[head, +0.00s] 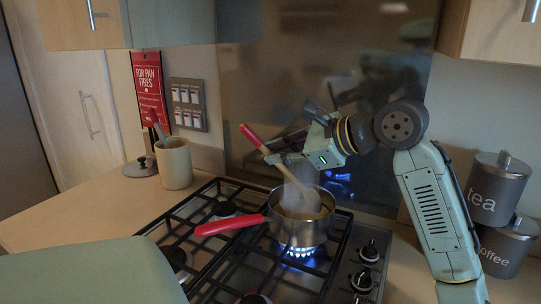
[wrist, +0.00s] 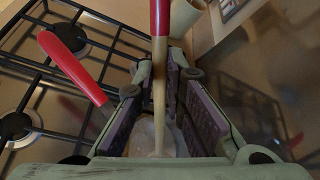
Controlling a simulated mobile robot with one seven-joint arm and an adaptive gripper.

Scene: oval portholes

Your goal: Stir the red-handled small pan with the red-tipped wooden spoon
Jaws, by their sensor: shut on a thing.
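The pan holds pale contents with steam rising. The wooden spoon (head: 283,170) has a red tip at its upper end; it also shows in the wrist view (wrist: 159,80). It leans up and left, with its lower end down in the pan. My gripper (head: 285,158) is shut on the spoon's shaft above the pan. The spoon's bowl end is hidden in the contents.
A black-grated gas hob (head: 190,235) surrounds the pan. A beige utensil pot (head: 174,163) stands at the back left. Grey tea (head: 494,190) and coffee (head: 507,247) canisters stand at the right.

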